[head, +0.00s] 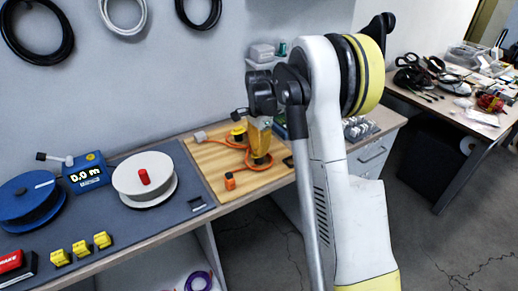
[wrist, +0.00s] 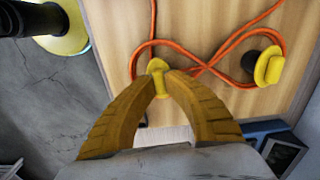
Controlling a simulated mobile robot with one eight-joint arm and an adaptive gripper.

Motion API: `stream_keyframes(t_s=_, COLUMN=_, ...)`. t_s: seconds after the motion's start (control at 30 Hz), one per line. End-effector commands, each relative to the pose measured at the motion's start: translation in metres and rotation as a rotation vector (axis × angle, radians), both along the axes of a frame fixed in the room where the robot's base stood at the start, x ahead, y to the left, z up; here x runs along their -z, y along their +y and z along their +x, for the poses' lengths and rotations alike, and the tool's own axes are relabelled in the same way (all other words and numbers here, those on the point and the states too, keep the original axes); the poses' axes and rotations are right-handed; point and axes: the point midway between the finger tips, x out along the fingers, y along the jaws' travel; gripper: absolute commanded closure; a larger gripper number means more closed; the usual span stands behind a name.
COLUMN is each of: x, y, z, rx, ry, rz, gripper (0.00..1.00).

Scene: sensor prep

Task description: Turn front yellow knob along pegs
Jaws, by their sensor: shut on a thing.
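A wooden board (head: 208,160) lies on the bench with an orange cable (head: 226,143) running over it around pegs. My gripper (head: 261,153) points down over the board's right part. In the wrist view its yellow fingertips (wrist: 160,74) are shut on the front yellow knob (wrist: 157,65), one finger on each side. The fingers hide part of this knob and its peg. The other yellow knob (head: 238,131) stands farther back on a black peg. It also shows at the right of the wrist view (wrist: 270,66), apart from my gripper, with the cable looped around its peg.
An orange connector (head: 230,181) sits near the board's front edge. Left of the board are a white reel (head: 144,176), a blue meter (head: 87,173) and a blue reel (head: 27,200) on a dark mat. A cluttered table (head: 450,95) stands at the right.

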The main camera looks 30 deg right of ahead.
Motion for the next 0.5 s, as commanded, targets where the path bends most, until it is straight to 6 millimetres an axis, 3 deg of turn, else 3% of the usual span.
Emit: stream_keyframes(t_s=0.5, x=-0.0009, y=0.0001, z=-0.0004, rx=-0.422, ry=0.001, rz=0.0, gripper=1.0)
